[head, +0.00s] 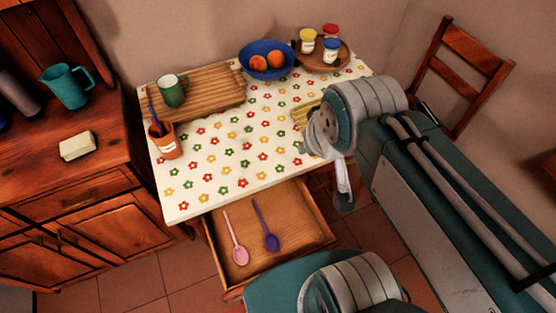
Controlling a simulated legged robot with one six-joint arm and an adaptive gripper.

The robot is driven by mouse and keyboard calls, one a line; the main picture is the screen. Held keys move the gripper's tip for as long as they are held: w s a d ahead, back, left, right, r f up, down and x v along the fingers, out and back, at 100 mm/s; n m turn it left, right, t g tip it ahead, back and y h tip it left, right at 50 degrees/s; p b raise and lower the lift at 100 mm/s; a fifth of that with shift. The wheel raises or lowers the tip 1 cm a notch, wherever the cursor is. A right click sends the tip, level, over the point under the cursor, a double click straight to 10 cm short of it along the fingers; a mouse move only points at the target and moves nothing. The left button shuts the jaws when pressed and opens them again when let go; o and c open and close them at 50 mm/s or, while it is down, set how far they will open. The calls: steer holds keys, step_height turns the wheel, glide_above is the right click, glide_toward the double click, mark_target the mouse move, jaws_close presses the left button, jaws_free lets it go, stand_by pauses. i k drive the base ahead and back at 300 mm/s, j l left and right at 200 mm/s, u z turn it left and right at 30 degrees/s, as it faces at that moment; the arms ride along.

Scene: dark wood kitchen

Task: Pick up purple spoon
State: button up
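The purple spoon (270,239) lies in the open wooden drawer (307,228) under the table. Its bowl is toward the drawer front and its handle points back toward the table. A pink spoon (238,250) lies to its left, apart from it. My gripper (344,190) seems to be the grey part hanging at the table's front right edge, right of and above the purple spoon in the picture. It is not touching either spoon. My arm hides much of it, so its fingers are unclear.
The flowered table (215,160) holds a cutting board (215,95) with a green mug (172,90), an orange cup (165,143), a blue fruit bowl (250,62) and a tray of jars (345,55). A wooden cabinet (95,205) stands left, a chair (470,45) right.

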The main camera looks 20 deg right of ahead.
mark_target(272, 241)
steer(key=k+j+u, duration=0.15)
steer(key=k, duration=0.25)
steer(key=k+j+u, duration=0.1)
steer(key=k, duration=0.3)
